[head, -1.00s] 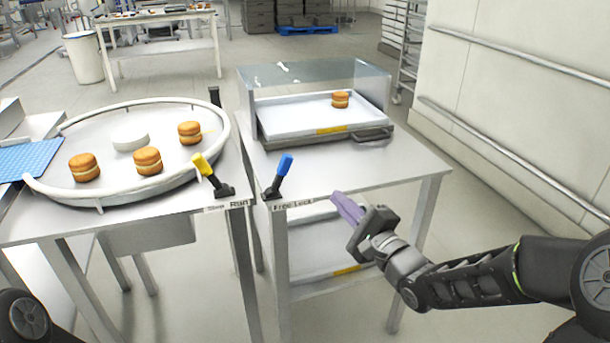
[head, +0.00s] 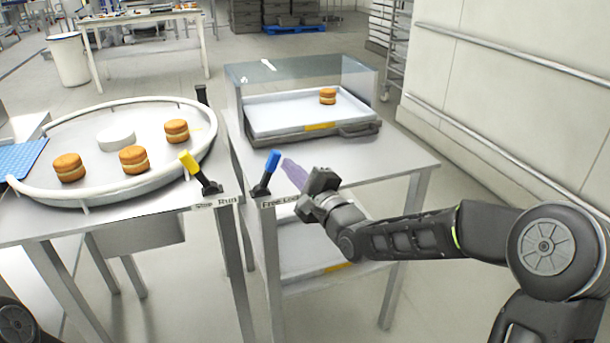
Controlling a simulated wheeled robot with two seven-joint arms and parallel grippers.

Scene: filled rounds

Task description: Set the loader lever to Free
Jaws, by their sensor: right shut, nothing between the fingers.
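The loader lever has a blue handle (head: 273,161) on a dark base at the front left corner of the right table. It leans to the right, toward the Lock side of its label. The label (head: 279,202) reads Free on the left and Lock on the right, partly hidden by my gripper. My right gripper (head: 287,165) has purple fingers, shut and empty. Their tips are just to the right of the blue handle, with a small gap seen from here; whether they touch is hard to tell. My left gripper is not in view.
A yellow lever (head: 189,163) with a Stop/Run label stands left of the blue one, by the round turntable (head: 75,199) with several filled rounds. Behind the blue lever, a tray (head: 275,116) with one round (head: 327,96) sits under a clear cover (head: 300,71).

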